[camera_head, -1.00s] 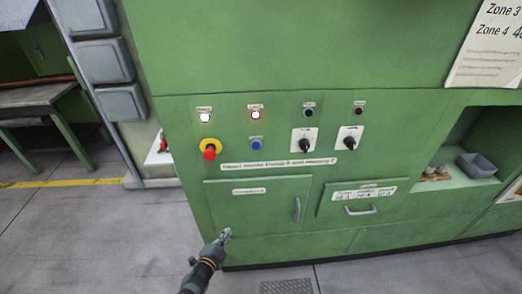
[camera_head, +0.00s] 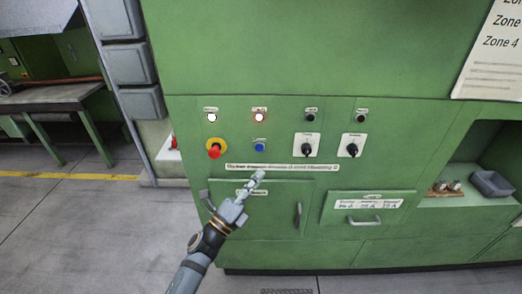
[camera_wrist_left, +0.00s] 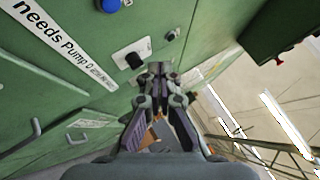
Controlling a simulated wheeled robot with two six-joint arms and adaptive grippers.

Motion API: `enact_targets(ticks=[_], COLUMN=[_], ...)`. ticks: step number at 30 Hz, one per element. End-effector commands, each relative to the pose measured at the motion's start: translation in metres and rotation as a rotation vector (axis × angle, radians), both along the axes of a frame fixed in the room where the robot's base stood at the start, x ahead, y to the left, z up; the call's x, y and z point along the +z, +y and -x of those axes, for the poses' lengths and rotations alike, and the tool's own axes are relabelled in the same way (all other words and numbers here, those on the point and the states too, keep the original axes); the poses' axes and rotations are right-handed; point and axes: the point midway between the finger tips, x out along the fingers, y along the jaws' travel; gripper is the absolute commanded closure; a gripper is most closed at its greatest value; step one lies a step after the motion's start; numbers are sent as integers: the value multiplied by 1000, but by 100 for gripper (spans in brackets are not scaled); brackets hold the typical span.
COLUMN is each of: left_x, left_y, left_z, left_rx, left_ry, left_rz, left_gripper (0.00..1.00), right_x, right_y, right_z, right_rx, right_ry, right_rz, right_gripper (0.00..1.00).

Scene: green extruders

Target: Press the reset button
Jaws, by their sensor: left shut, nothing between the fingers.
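The green control panel carries a blue button (camera_head: 259,146), which looks like the reset button; its small label is too blurred to read. The blue button also shows at the top of the left wrist view (camera_wrist_left: 111,5). My left gripper (camera_head: 258,176) is shut and empty, pointing up toward the panel, below the blue button and apart from it in the picture. In the left wrist view the closed fingers (camera_wrist_left: 156,70) appear beside a black rotary knob (camera_wrist_left: 134,60). My right gripper is not in view.
A red emergency stop (camera_head: 214,152) on a yellow base sits left of the blue button. Two black rotary knobs are on the right. A cabinet door handle (camera_head: 297,215) and a drawer handle (camera_head: 364,220) stick out below.

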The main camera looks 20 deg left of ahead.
Motion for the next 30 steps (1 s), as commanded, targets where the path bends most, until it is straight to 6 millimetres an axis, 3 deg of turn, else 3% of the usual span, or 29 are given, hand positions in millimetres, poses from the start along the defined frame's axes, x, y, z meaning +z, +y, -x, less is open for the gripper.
enact_targets(ticks=[11, 24, 30], left_x=[-1, -2, -2], left_y=[2, 18, 23], left_z=[-5, -63, -80], left_rx=[0, 1, 1], left_ry=[1, 2, 2], left_rz=[1, 2, 1], left_gripper=[100, 100, 100], right_x=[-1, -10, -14], right_y=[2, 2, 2], right_z=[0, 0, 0], right_rx=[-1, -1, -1], right_ry=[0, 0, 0], right_rz=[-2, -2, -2], right_gripper=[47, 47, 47])
